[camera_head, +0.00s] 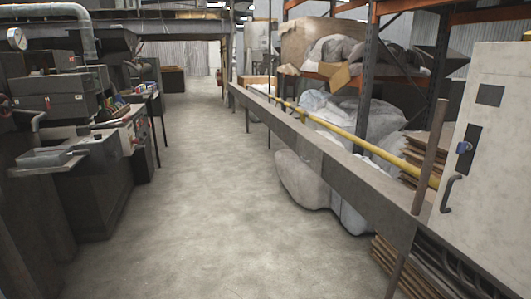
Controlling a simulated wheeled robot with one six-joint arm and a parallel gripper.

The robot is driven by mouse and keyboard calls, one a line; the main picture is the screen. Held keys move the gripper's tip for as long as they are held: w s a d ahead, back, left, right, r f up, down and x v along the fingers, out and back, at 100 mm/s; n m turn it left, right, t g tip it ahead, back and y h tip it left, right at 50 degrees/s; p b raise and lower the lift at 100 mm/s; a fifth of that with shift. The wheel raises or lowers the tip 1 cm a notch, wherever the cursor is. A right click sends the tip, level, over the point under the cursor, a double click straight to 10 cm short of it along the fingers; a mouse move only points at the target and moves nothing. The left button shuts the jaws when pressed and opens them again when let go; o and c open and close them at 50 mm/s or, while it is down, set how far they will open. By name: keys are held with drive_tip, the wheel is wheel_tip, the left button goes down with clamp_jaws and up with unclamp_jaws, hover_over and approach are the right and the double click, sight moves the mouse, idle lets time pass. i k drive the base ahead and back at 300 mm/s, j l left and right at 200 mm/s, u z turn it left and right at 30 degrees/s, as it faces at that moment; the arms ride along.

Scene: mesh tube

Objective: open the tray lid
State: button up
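I cannot make out a tray with a lid for certain. A shallow grey metal tray-like part (50,158) juts from the dark machine on the left, and I cannot tell if it has a lid. My gripper is not in view.
Dark machines (60,95) line the left. A long rail with a yellow pipe (395,156) runs along the right, before orange-and-grey racks with wrapped bundles (350,110). A pale cabinet (497,150) with a dark handle stands at the far right. The concrete floor (205,200) between is clear.

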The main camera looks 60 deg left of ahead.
sight(312, 155)
drive_tip(key=u, duration=1.7)
drive_tip(key=i+j, duration=0.1)
drive_tip(key=i+j+z, duration=0.2)
drive_tip(key=i+j, duration=0.2)
drive_tip(key=j, duration=0.2)
drive_tip(key=i+j+z, duration=0.25)
drive_tip(key=i+j, duration=0.15)
drive_tip(key=j, duration=0.25)
drive_tip(key=i+j+z, duration=0.1)
drive_tip(key=j, duration=0.25)
drive_tip(key=i+j+z, duration=0.1)
drive_tip(key=j, duration=0.25)
drive_tip(key=i+j+z, duration=0.1)
drive_tip(key=i+j, duration=0.15)
drive_tip(key=j, duration=0.15)
drive_tip(key=i+j+z, duration=0.15)
drive_tip(key=j, duration=0.25)
drive_tip(key=i+l, duration=0.3)
drive_tip(key=l, duration=0.1)
